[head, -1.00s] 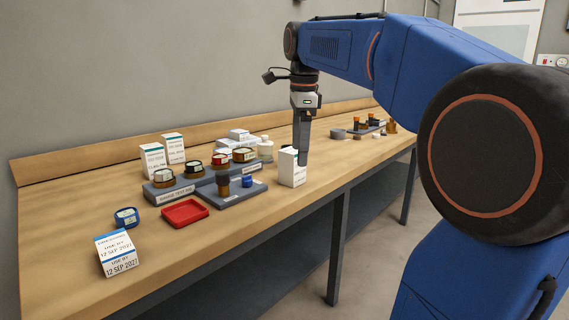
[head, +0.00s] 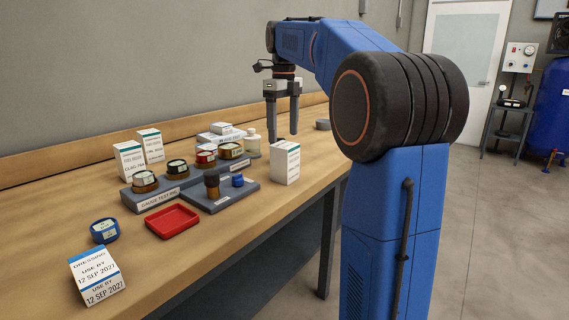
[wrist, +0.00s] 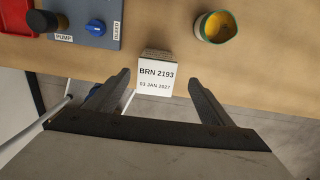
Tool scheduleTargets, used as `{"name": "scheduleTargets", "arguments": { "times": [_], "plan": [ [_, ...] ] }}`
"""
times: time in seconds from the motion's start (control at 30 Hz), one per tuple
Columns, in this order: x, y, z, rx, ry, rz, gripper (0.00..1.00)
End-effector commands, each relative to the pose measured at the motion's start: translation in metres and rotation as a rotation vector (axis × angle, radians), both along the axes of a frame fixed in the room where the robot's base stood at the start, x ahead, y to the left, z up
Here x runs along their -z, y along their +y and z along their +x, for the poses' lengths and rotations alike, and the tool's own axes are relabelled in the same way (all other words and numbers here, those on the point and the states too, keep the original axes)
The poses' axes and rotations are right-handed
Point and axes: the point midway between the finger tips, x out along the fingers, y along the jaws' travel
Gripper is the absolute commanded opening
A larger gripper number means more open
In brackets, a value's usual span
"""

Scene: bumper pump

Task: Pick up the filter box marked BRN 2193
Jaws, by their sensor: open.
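The filter box marked BRN 2193 (wrist: 155,78) shows its white labelled top, also dated 03 JAN 2027, in the wrist view. In the head view, a white box (head: 286,163) at the bench's front edge, right of the grey pump plate, appears to be the same one. My gripper (wrist: 159,79) is open and empty, with one finger to each side of the box in the wrist picture. In the head view, my gripper (head: 283,135) points down, its fingertips just above and behind the box. I cannot tell the exact height gap.
A grey plate (head: 228,197) with a dark bottle and blue knob stands close left of the box. A round pot (wrist: 216,27) with yellow inside is beyond the right finger.

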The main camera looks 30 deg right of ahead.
Motion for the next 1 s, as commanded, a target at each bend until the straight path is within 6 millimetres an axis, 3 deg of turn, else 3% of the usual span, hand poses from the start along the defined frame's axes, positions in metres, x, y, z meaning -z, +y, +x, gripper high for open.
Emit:
{"name": "scheduleTargets", "arguments": {
  "times": [0.3, 0.57, 0.8, 1.0],
  "plan": [
    [0.049, 0.0, -0.001, -0.001, 0.0, 0.0, 0.75],
    [0.064, 0.001, -0.003, -0.001, 0.0, 0.0, 0.75],
    [0.096, 0.002, -0.011, -0.001, 0.001, 0.001, 0.75],
    [0.109, 0.002, -0.01, -0.001, 0.0, 0.0, 0.75]
  ]
}}
